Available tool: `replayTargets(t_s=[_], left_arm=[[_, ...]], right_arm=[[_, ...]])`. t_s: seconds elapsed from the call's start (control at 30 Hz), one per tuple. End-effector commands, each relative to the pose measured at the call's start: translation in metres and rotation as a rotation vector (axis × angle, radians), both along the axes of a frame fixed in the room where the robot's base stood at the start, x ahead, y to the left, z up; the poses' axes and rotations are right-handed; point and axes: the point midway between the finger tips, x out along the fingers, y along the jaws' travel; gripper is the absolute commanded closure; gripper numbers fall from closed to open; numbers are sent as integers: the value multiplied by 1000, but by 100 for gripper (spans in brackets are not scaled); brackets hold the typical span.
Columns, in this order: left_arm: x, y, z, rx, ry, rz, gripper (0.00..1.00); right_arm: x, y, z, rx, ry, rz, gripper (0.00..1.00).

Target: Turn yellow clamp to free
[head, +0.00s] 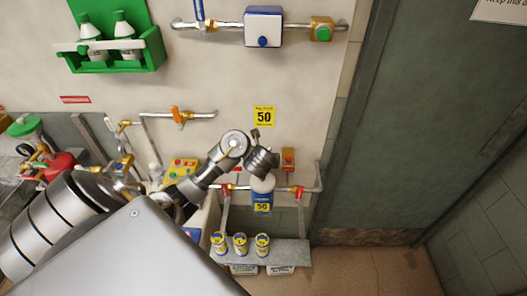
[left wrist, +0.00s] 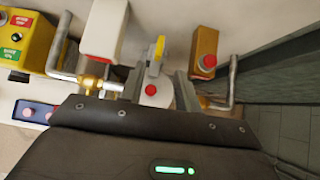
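In the left wrist view a small yellow piece with a grey part (left wrist: 158,50), likely the yellow clamp, stands just beyond my left gripper (left wrist: 160,88). The two fingers are apart, one on each side of a white round body with a red top (left wrist: 152,91). I cannot tell whether the fingers touch anything. In the head view my left gripper (head: 263,160) is at the wall above a blue and white canister (head: 262,194) marked 50. The clamp cannot be made out there, perhaps hidden by the gripper. My right gripper is not in view.
An orange box with a red button (left wrist: 204,65) is close to the right finger, beside a metal pipe. A pale box (left wrist: 103,30) is at the left. A shelf (head: 283,254) holds several small cans below. A grey-green door (head: 430,130) is at the right.

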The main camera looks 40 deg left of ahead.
Motion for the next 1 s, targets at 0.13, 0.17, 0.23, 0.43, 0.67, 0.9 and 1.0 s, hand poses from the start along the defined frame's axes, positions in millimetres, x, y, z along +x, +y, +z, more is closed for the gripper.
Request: replayTargets(t_s=[0.13,0.17,0.23,0.43,0.67,0.9,1.0], left_arm=[[2,2,3,21,4,-15,67],[2,2,3,20,4,-16,67],[3,2,2,21,3,-17,67],[12,5,-4,21,1,-23,67],[21,18,-31,19,4,-11,67],[44,36,-59,17,4,-8,67],[52,41,-67,15,4,-9,67]], right_arm=[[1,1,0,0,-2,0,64],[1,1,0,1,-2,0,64],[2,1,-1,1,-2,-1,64],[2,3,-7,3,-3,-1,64],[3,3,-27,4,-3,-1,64],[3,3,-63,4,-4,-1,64],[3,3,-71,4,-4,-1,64]])
